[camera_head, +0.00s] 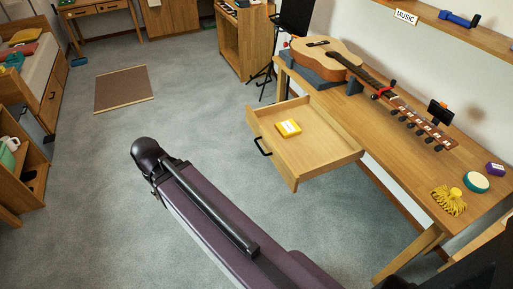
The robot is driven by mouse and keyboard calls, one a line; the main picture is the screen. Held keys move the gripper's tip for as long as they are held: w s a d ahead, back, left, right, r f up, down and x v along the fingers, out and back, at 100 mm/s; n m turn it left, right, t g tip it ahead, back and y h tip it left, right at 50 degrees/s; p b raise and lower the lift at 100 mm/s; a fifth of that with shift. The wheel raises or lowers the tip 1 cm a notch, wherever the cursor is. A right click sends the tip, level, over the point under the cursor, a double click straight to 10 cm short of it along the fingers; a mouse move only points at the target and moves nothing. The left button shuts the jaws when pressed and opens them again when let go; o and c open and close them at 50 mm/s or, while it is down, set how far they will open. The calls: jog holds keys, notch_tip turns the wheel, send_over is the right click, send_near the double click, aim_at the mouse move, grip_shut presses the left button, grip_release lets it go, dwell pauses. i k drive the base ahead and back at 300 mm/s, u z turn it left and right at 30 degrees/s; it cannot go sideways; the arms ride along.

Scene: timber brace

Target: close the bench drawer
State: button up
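The bench (404,159) is a wooden table along the right wall. Its drawer (315,148) is pulled out toward the left, over the carpet. A black handle (262,147) is on the drawer's front panel. A small yellow box (288,128) lies inside the drawer. My purple and black arm reaches up from the bottom middle, to the left of and below the drawer, apart from it in the picture. My gripper's fingers cannot be made out.
A guitar (333,55) lies on the bench on a dark support, with a yellow tasselled thing (449,199), a green round tin (476,182) and a purple box (495,169) near its right end. A music stand (290,20) stands behind. Carpet (95,190) left of the drawer is clear.

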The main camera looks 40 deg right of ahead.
aim_at(323, 145)
jog(key=u, duration=0.05)
jog(key=k, duration=0.8)
jog(key=z, duration=1.2)
jog(key=i, duration=1.05)
jog(key=u, duration=0.15)
